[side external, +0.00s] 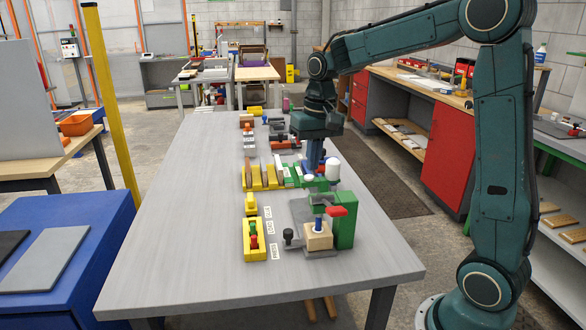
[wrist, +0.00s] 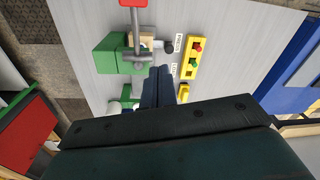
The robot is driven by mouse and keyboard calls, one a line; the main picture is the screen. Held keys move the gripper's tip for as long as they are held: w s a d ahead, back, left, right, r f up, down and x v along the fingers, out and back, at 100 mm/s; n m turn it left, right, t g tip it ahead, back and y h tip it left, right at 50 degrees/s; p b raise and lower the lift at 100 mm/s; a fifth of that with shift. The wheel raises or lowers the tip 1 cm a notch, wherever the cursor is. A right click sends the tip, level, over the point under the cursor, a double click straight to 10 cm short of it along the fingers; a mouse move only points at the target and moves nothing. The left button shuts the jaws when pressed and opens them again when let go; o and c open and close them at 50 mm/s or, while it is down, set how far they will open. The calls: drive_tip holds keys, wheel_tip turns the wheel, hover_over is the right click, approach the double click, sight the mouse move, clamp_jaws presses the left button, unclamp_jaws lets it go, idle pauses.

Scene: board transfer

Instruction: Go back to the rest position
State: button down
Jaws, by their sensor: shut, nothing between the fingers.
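My gripper (side external: 315,160) points down over the middle of the grey table (side external: 200,220), its blue fingers shut and empty. It is near a white cylinder (side external: 332,170) and the green and yellow fixture row; I cannot tell how far above them the tips are. In the wrist view the closed fingers (wrist: 157,82) point toward the green press (wrist: 112,55) and the yellow button box (wrist: 191,57). In the side view the press (side external: 345,222) has a red handle (side external: 336,211) and a wooden block (side external: 319,237) beneath it.
The yellow button box (side external: 254,239) with red and green buttons stands at the front of the fixtures, beside white labels (side external: 270,227). More fixtures line the far end of the table. The table's left side is clear. A blue cabinet (side external: 65,240) stands to the left.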

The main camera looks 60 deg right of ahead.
drive_tip(key=s+a+r+n+t, duration=0.1)
drive_tip(key=s+a, duration=0.4)
drive_tip(key=s, duration=0.5)
drive_tip(key=s+a+r+n+t, duration=0.2)
drive_tip(key=s+a+n+t, duration=0.2)
drive_tip(key=s, duration=0.7)
drive_tip(key=shift+a+n, duration=0.3)
drive_tip(key=shift+a, duration=0.2)
drive_tip(key=shift+r, duration=0.15)
